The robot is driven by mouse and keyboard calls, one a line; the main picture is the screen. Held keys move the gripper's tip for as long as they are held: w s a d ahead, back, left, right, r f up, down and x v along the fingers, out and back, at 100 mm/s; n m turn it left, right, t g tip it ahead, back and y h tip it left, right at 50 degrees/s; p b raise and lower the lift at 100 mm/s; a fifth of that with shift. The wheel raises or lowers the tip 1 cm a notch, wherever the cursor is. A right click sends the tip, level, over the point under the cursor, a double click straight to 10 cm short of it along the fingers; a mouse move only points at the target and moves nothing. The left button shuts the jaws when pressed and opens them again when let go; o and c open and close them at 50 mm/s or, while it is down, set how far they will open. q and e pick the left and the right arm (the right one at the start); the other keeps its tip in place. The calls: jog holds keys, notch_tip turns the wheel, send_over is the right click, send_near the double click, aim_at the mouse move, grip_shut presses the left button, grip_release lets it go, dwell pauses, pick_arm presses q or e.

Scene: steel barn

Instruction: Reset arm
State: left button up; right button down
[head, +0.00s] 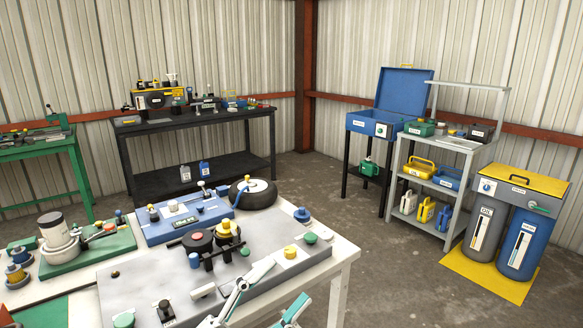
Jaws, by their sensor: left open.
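My right gripper is not in view.
The panel carries black and yellow valve knobs (228,229) and several buttons. Behind it are a blue plate (160,231) and a wheel (259,194). A grey shelf cart (445,214) and blue and grey canisters (525,243) stand right. Concrete floor (395,285) is clear beside the bench.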

pick_arm(q)
jog(key=a+f+n+t+y, duration=0.1)
jog(key=a+f+n+y, duration=0.35)
jog(key=f, duration=0.35)
jog(key=a+f+n+y, duration=0.3)
jog(key=f+n+y, duration=0.15)
jog(key=f, duration=0.35)
jog(key=a+f+n+t+y, duration=0.1)
jog(key=a+f+n+y, duration=0.2)
jog(key=f+n, duration=0.3)
jog(key=s+a+f+n+g+y, duration=0.2)
jog(key=s+a+f+g, duration=0.1)
jog(key=s+f, duration=0.4)
jog(key=s+a+f+n+g+y, duration=0.2)
jog(key=s+f, duration=0.5)
jog(key=f, duration=0.5)
jog(key=a+g, duration=0.1)
jog(key=a, duration=0.1)
jog(key=shift+s+a+y+p, duration=0.3)
jog(key=shift+a+p, duration=0.05)
jog(key=shift+p, duration=0.05)
